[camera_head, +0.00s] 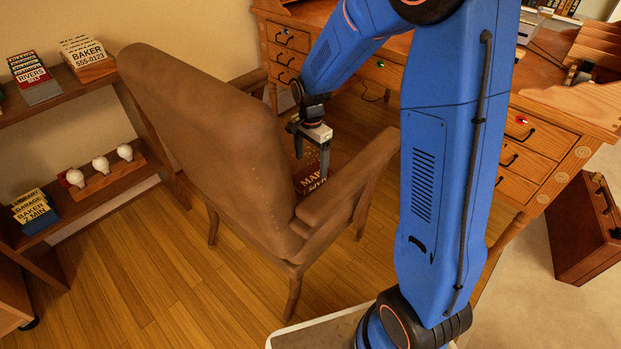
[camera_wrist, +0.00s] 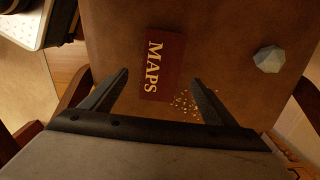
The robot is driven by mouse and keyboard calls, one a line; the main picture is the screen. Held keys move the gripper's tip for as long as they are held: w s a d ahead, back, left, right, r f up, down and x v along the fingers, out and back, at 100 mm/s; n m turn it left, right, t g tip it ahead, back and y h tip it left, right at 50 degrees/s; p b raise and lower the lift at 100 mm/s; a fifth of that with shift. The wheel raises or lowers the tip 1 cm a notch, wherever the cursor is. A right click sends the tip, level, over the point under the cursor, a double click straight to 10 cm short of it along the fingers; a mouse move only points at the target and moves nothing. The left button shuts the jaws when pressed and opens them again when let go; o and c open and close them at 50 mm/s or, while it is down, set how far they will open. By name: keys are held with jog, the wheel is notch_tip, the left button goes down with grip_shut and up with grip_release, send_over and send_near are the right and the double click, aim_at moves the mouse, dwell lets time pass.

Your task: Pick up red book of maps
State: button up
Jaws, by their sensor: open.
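The red book of maps (camera_wrist: 163,65) lies flat on the brown chair seat (camera_wrist: 220,30), its gold "MAPS" lettering facing up in the wrist view. In the head view the book (camera_head: 311,180) shows partly, between the chair's back and armrest. My gripper (camera_wrist: 158,85) is open and empty. Its two fingers point toward the book from above, one to each side of the book's near end in the picture. In the head view my gripper (camera_head: 312,160) hangs over the seat; I cannot tell its exact height above the book.
A grey faceted object (camera_wrist: 269,59) and scattered light crumbs (camera_wrist: 186,104) lie on the seat near the book. The chair's back (camera_head: 215,140) and armrest (camera_head: 345,185) flank the seat. A wooden desk (camera_head: 535,150) stands behind, and a shelf (camera_head: 100,185) stands at left.

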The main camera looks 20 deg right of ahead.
aim_at(311, 175)
jog(key=shift+a+f, duration=0.1)
jog(key=shift+f, duration=2.55)
jog(key=c, duration=1.2)
